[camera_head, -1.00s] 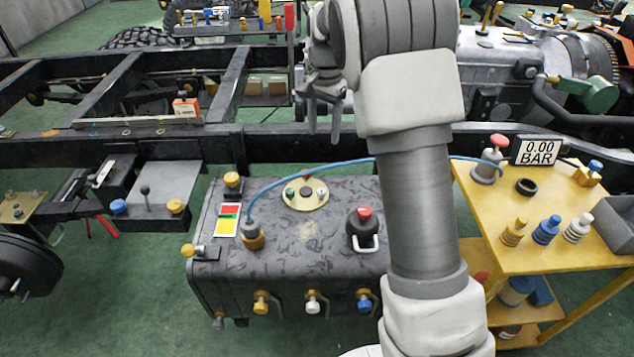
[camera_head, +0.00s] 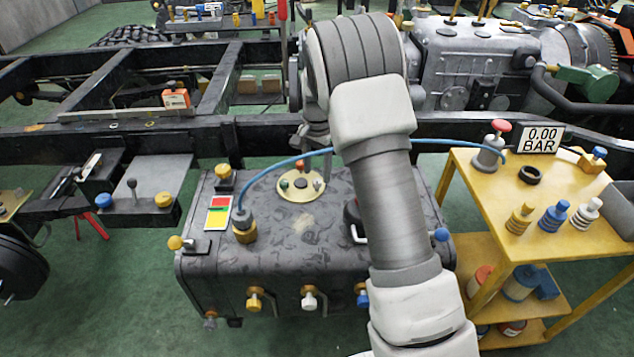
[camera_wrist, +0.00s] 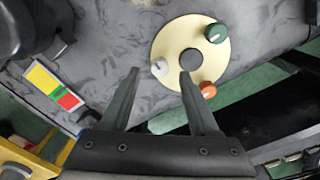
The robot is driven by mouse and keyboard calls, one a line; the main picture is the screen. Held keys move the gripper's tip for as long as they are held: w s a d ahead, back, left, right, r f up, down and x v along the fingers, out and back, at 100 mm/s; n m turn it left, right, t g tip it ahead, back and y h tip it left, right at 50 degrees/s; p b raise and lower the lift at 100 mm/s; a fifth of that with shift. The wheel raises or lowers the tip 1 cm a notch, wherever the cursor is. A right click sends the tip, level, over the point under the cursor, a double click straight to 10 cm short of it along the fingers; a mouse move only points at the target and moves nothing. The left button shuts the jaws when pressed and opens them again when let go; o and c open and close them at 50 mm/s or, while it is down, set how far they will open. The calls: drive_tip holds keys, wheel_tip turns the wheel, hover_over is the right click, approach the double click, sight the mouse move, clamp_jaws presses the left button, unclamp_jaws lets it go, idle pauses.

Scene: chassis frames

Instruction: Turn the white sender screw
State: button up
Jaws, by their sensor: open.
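The white sender screw (camera_wrist: 160,68) sits on the left side of a round cream plate (camera_wrist: 180,30) in the wrist view. A green screw (camera_wrist: 216,33), an orange screw (camera_wrist: 208,90) and a dark centre (camera_wrist: 190,60) share the plate. My gripper (camera_wrist: 159,81) is open and empty, and the white screw appears between its fingertips in the picture. The gap in depth is hard to judge. In the head view the plate (camera_head: 302,197) lies on the dark tank (camera_head: 285,250), with the white screw (camera_head: 317,185) at its right. My gripper is mostly hidden there behind my arm.
A blue hose (camera_head: 280,170) runs from a brass fitting (camera_head: 244,228) across the tank to the yellow cart (camera_head: 480,205). A dark frame rail (camera_head: 240,140) lies behind the tank. A red-yellow-green label (camera_head: 219,212) lies left of the plate.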

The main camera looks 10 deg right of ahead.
sight(317, 185)
drive_tip(key=shift+f+b, duration=0.3)
drive_tip(key=shift+f, duration=1.15)
drive_tip(key=shift+c, duration=0.4)
clamp_jaws()
